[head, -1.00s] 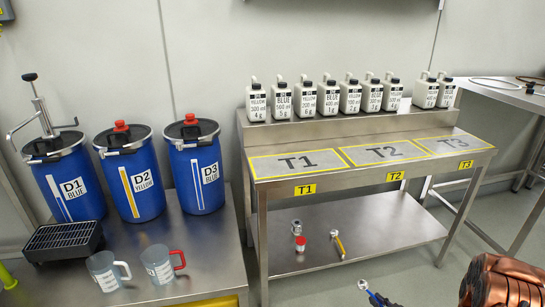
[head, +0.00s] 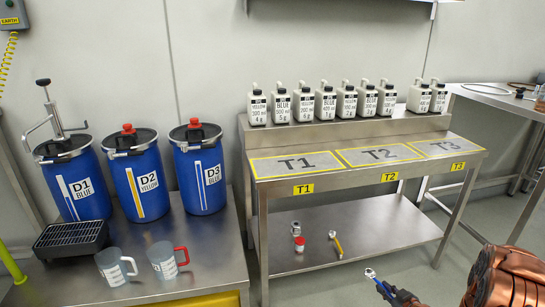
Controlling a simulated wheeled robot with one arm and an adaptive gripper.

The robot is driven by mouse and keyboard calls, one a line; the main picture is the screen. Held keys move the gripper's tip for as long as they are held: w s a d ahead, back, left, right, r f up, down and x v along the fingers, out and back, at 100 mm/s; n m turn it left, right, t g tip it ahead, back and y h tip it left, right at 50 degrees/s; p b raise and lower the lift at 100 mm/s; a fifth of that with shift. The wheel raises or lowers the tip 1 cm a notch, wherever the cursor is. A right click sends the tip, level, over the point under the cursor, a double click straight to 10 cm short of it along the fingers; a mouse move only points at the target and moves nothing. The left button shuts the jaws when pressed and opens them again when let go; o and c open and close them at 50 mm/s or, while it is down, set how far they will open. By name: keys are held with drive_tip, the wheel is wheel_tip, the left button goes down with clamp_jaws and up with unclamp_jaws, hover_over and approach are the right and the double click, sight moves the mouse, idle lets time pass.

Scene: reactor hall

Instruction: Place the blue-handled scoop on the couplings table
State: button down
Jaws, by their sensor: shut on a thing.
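The blue-handled scoop (head: 381,284) is at the bottom of the head view, right of centre, its small metal head pointing up and left. My gripper (head: 395,294), dark and partly cut off by the bottom edge, is shut on its blue handle.
The T1–T3 bench (head: 390,178) stands between me and the back wall, with several labelled bottles on its raised ledge. A yellow-handled tool (head: 336,243) and a red-and-white item (head: 300,243) lie on its lower shelf. Blue drums (head: 199,170) and mugs (head: 167,262) stand on the left table.

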drive_tip(key=w+a+r+h, duration=0.1)
drive_tip(key=w+a+r, duration=0.15)
drive_tip(key=r, duration=0.65)
drive_tip(key=w+a+r, duration=0.1)
drive_tip(key=w+r, duration=0.3)
drive_tip(key=r, duration=0.5)
drive_tip(key=s+a+r+y+p, duration=0.1)
drive_tip(key=s+a+r, duration=0.2)
drive_tip(key=a+r, duration=1.5)
wheel_tip(320, 180, up, 34)
drive_tip(key=d+p, duration=0.2)
drive_tip(key=p, duration=3.1)
drive_tip(key=w+f+m+h, duration=0.3)
drive_tip(key=f, duration=1)
drive_tip(key=shift+w+f+t+h, duration=0.15)
drive_tip(key=shift+f+t+h, duration=0.15)
drive_tip(key=shift+h, duration=0.1)
